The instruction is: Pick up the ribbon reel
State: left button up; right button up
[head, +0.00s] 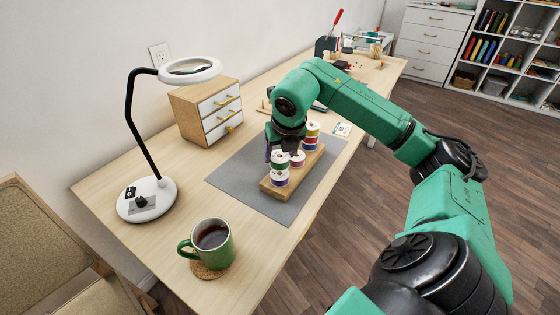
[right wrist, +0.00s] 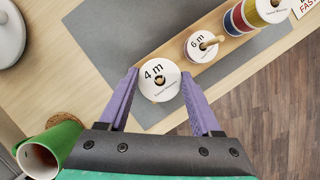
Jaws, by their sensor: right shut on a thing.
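A green ribbon reel (head: 280,160) with white ends is between the fingers of my right gripper (head: 279,152). In the right wrist view, the top face of this reel (right wrist: 158,86) reads "4 m" and sits between the two purple fingertips (right wrist: 160,76). My right gripper is shut on it. A purple reel (head: 280,178) is directly below it on the wooden board (head: 299,183); I cannot tell whether the two touch. My left gripper is not in view.
A "6 m" reel (right wrist: 201,46) stands close beside the held one, and a taller red and yellow stack (head: 312,131) is farther along. A green mug (head: 226,247), magnifier lamp (head: 147,200) and small drawer box (head: 205,108) surround the grey mat (head: 235,181).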

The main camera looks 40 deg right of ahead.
aim_at(280, 158)
notch_tip(280, 158, up, 17)
jog(key=p, duration=0.5)
jog(key=shift+f, duration=0.15)
